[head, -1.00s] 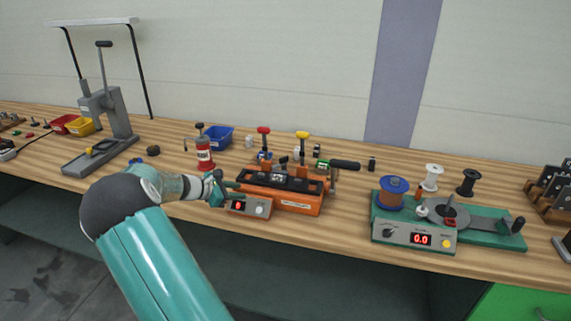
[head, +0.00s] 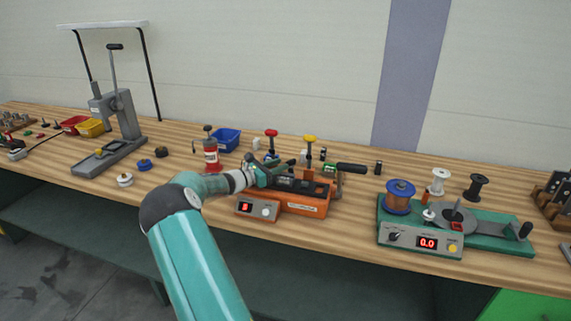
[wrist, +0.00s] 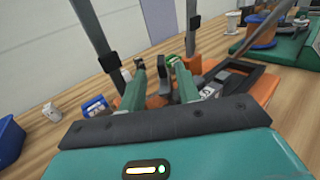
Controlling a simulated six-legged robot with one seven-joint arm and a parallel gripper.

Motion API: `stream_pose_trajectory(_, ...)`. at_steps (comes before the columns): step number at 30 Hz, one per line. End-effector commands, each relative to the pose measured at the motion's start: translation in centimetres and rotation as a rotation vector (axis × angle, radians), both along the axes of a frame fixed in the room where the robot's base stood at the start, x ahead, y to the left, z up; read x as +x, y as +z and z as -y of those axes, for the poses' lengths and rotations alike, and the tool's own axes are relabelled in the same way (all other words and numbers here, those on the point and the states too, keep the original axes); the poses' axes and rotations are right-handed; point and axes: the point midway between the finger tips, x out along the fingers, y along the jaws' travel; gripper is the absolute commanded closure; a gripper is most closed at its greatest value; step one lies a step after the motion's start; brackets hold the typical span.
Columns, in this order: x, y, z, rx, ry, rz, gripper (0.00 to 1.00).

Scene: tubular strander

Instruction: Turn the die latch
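The orange machine (head: 308,207) stands on the bench with a dark top, a black side handle (head: 351,167) and a small display box (head: 257,209). My gripper (head: 268,172) is at the left end of its top. In the wrist view my two green fingers (wrist: 160,80) stand apart, pointing at the machine (wrist: 264,87). A small dark grey upright piece (wrist: 166,84) shows between them; it may be the die latch, but I cannot tell for sure. I cannot tell whether a finger touches it. In the head view my gripper hides this end.
Red-knobbed (head: 271,133) and yellow-knobbed (head: 310,139) posts rise behind the machine. A red cylinder (head: 210,152) and a blue bin (head: 226,139) stand behind my wrist. A green winding machine (head: 480,237) is at the right. Bare bench lies between the two machines.

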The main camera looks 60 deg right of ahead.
Motion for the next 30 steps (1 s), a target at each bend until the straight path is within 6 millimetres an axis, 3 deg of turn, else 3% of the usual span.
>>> stream_pose_trajectory(6,-1.6,0.0,2.5,0.0,-0.002,-0.001,0.67)
stream_pose_trajectory(17,-1.8,0.0,3.0,0.001,0.0,0.0,0.67)
stream_pose_trajectory(22,-1.8,0.0,3.0,0.001,0.0,0.0,1.0)
stream_pose_trajectory(30,-1.7,0.0,3.1,-0.003,-0.022,0.001,1.0)
